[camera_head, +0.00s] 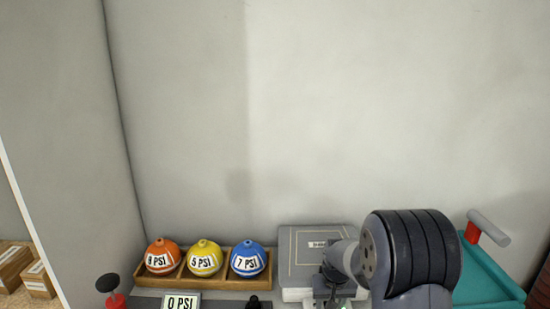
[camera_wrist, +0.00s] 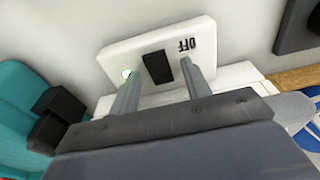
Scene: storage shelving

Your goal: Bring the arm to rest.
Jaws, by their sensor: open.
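My gripper (camera_wrist: 161,72) is open in the wrist view, its two grey fingers apart and nothing seen between them. The fingers reach over a white panel (camera_wrist: 120,52) that bears a black switch (camera_wrist: 158,67), an upside-down "OFF" label and a small green light. I cannot tell whether the fingertips touch the panel. In the head view my arm (camera_head: 410,250) stands at the lower right, in front of a grey-and-white box (camera_head: 300,245). The gripper end there is small and partly hidden by the arm.
A wooden tray (camera_head: 214,284) holds orange (camera_head: 162,256), yellow (camera_head: 204,258) and blue (camera_head: 248,258) PSI-marked balls. A "0 PSI" display (camera_head: 181,302) and a red, black-knobbed piece (camera_head: 112,290) stand in front. A teal tray (camera_head: 485,275) is at right; the wall stands behind.

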